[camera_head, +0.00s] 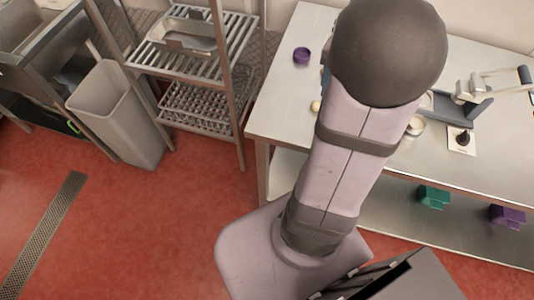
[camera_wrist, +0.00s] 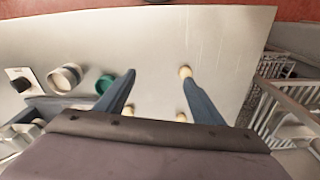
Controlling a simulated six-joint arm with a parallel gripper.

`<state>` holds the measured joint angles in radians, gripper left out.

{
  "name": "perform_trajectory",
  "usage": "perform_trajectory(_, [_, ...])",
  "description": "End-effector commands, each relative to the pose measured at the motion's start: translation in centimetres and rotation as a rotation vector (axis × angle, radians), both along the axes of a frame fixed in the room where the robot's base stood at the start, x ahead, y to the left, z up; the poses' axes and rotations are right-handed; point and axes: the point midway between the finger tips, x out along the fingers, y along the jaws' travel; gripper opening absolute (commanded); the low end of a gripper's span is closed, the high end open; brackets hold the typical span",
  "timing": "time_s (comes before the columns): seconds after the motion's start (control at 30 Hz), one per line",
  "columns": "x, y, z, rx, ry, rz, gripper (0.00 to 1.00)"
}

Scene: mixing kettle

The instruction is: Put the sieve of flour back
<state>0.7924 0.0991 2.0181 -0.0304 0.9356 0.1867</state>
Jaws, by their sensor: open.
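My gripper (camera_wrist: 158,80) is open in the wrist view, with its two blue-grey fingers apart and bare table between them. In the head view my own arm hides it. A round, pale-rimmed container (camera_wrist: 65,77) stands left of the fingers; part of it also shows in the head view (camera_head: 416,126), right of my arm. It may be the sieve of flour, but I cannot tell. A green round container (camera_wrist: 104,84) stands between it and the left finger. A small cream object (camera_wrist: 185,71) is at the right fingertip, and another (camera_wrist: 181,117) is nearer the palm.
The steel table (camera_head: 283,110) has free room on its left. A purple container (camera_head: 302,55) stands at its back left. A dark item on a pale card (camera_head: 462,147) and a grey apparatus (camera_head: 470,103) stand at right. A wire rack (camera_head: 190,65) stands left of the table.

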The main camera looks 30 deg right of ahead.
Motion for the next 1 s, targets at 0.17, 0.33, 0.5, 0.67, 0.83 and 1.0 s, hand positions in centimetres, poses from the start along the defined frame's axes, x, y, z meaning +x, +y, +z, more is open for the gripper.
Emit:
perform_trajectory(0.17, [2.3, 11.3, -2.6, 0.026, 0.026, 0.366, 0.62])
perform_trajectory(0.33, [0.8, 19.5, -4.8, 0.041, 0.051, 0.66, 0.62])
perform_trajectory(0.5, [-1.5, 24.2, -6.4, 0.048, 0.068, 0.862, 0.62])
perform_trajectory(0.67, [-2.8, 26.0, -7.0, 0.052, 0.078, 0.951, 0.62])
perform_trajectory(0.83, [-3.2, 26.4, -7.2, 0.052, 0.081, 0.97, 0.62])
perform_trajectory(1.0, [-3.1, 26.3, -7.2, 0.052, 0.08, 0.967, 0.62])
